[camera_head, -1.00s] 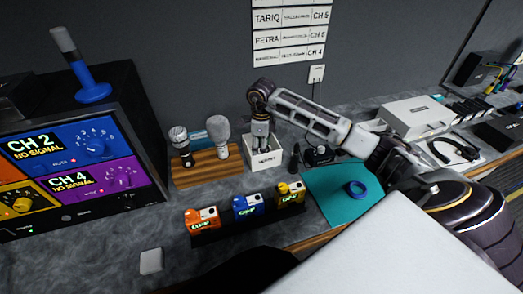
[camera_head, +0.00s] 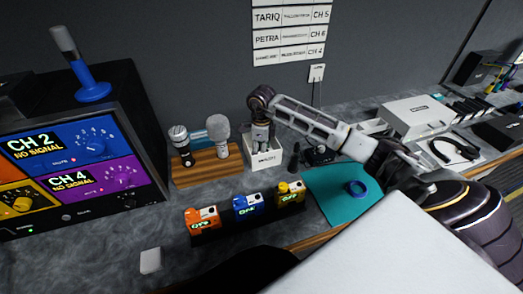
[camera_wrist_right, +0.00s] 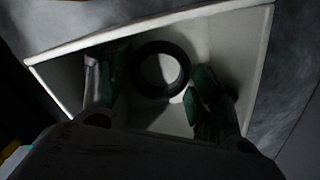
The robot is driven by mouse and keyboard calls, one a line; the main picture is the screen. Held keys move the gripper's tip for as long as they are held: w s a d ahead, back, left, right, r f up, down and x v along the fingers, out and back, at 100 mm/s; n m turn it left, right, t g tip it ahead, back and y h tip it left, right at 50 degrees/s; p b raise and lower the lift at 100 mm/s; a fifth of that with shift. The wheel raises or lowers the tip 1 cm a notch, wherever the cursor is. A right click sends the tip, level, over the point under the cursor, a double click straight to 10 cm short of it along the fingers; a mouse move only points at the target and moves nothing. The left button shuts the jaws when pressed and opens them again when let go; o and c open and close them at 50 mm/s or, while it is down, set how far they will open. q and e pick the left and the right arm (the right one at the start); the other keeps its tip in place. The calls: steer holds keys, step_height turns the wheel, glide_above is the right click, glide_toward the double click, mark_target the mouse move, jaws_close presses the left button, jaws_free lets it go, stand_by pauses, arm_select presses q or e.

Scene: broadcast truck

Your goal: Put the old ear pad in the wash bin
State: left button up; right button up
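The wash bin (camera_head: 266,161) is a small white open box with a label on its front, on the counter against the back wall. My right gripper (camera_head: 261,146) points down into it. In the right wrist view the bin's pale wall (camera_wrist_right: 180,22) surrounds the gripper. The old ear pad, a dark ring (camera_wrist_right: 138,71), lies inside the bin. The right gripper's two fingers (camera_wrist_right: 152,95) are spread on either side of the ring, with gaps showing. The bin hides the fingertips in the head view. My left gripper is not in view.
A wooden board with two microphones (camera_head: 221,140) stands left of the bin. Several coloured beltpacks (camera_head: 247,206) sit in a rack in front. A headset (camera_head: 455,150) lies farther right.

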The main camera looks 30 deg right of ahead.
steer(key=shift+r, duration=0.55)
step_height(320, 180, up, 6)
steer(key=shift+f, duration=0.25)
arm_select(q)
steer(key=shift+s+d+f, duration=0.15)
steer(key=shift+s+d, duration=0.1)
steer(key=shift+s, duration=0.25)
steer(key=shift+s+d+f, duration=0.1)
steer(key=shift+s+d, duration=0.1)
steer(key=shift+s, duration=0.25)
arm_select(e)
step_height(320, 180, up, 6)
steer(key=shift+f, duration=0.15)
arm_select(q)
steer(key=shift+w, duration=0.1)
